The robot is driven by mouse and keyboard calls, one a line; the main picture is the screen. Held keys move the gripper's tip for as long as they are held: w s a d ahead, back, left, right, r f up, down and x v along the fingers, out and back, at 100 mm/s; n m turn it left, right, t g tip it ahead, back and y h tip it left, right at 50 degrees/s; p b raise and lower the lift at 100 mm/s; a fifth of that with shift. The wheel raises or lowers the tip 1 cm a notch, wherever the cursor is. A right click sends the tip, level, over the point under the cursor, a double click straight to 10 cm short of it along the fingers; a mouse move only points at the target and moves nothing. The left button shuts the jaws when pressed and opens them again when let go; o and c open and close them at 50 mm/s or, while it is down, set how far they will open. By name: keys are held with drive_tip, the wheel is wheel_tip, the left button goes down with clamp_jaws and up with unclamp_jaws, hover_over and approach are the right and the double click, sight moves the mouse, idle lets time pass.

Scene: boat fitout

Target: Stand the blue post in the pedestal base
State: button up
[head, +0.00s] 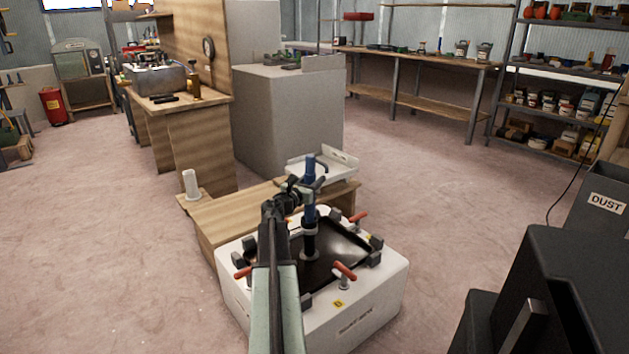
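The blue post (310,208) stands upright near the middle of the head view. My gripper (314,184) is at its upper part, with dark fingers around it, and looks shut on it. The pedestal base (310,243) is a short black upright tube with a pale collar and foot, on the dark plate of a white fixture. The post's lower end lines up with the tube's top in the picture. I cannot tell whether it is inside the tube or just above it. My arm hides part of the fixture's left side.
The white fixture (370,315) carries several red-handled clamps (345,270) around the base. Behind it are a low wooden bench (225,215) with a white cylinder (190,183), and a white tray (340,165). A dust bin (595,215) stands right. Floor on the left is clear.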

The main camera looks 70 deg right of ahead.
drive_tip(key=o, duration=0.3)
drive_tip(key=shift+a, duration=0.1)
drive_tip(key=w+a, duration=0.1)
drive_tip(key=a, duration=0.6)
drive_tip(key=shift+w+a, duration=0.2)
drive_tip(key=shift+a, duration=0.05)
